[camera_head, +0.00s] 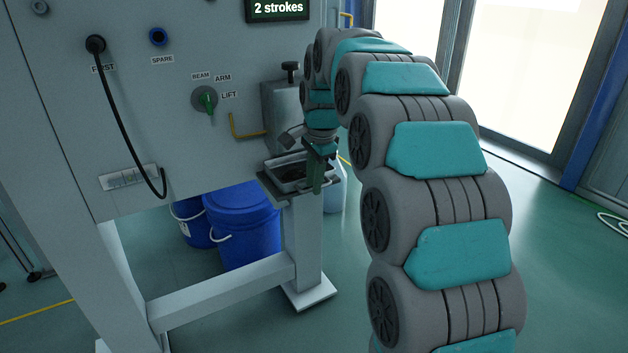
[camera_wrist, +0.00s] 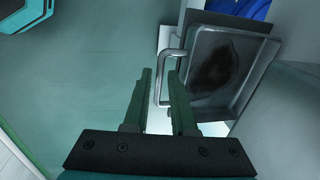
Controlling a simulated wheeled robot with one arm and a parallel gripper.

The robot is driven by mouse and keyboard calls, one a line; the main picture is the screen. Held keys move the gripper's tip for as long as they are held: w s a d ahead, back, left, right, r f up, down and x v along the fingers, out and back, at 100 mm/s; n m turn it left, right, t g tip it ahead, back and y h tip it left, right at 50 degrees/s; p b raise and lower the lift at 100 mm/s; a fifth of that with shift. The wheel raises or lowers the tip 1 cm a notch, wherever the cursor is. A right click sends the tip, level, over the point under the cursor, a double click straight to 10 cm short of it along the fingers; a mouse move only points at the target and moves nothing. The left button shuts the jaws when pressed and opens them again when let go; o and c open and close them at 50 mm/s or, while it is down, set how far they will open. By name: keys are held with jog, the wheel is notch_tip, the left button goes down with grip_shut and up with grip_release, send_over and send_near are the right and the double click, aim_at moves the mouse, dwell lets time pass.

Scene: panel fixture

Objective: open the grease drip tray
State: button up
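The grease drip tray (camera_head: 288,183) is a shallow grey metal tray below the grey housing on the panel. Its inside shows, with a dark grease patch, in the wrist view (camera_wrist: 239,92). A U-shaped metal handle (camera_wrist: 158,82) stands out from the tray's side. My gripper (camera_head: 315,182) is at the tray's near right side in the head view. In the wrist view my gripper (camera_wrist: 160,72) is open, with the handle's bar between its two green fingers. Gaps show on both sides of the bar. Whether a finger touches the handle I cannot tell.
Blue buckets (camera_head: 243,225) stand on the floor under the panel. A white fixture leg (camera_head: 303,245) rises under the tray. A pale container (camera_head: 335,190) stands behind my gripper. A yellow bent bar (camera_head: 248,134) is left of the housing. The floor at right is mostly clear.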

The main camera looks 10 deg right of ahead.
grip_shut()
dwell(1.4)
